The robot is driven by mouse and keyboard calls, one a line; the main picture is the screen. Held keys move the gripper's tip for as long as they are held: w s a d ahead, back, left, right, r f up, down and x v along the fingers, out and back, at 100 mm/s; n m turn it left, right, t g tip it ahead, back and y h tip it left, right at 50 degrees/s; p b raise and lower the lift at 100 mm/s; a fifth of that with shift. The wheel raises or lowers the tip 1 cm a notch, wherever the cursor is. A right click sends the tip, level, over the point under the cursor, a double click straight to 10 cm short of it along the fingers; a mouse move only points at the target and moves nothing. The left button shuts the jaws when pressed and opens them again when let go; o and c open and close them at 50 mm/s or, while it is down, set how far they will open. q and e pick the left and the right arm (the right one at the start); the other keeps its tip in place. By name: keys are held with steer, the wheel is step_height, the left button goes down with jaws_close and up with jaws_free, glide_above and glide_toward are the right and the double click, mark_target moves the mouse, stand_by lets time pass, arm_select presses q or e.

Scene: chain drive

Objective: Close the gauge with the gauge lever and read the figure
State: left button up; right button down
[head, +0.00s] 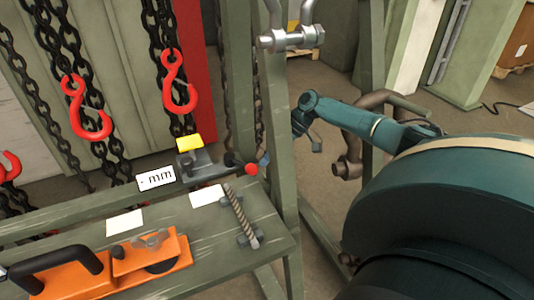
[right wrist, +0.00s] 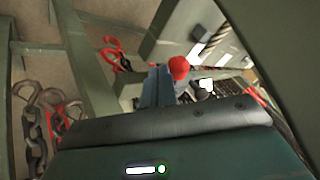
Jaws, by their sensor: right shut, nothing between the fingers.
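The gauge (head: 197,160) is a grey block with a yellow top on the bench, left of the green post. The red ball also shows in the right wrist view (right wrist: 178,66). My right gripper (head: 264,161) is shut and empty, its blue fingertips close beside the red ball. I cannot tell whether they touch it. The post hides most of the gripper. My left gripper is not in view.
The green post (head: 283,190) stands between the bench end and my right arm. Chains with red hooks (head: 181,85) hang behind the bench. A twisted rod (head: 240,215), white cards (head: 124,222) and an orange tool with a black handle (head: 150,265) lie on the bench.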

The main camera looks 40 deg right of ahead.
steer(key=v, duration=1.2)
steer(key=shift+r, duration=0.2)
steer(key=shift+d, duration=0.1)
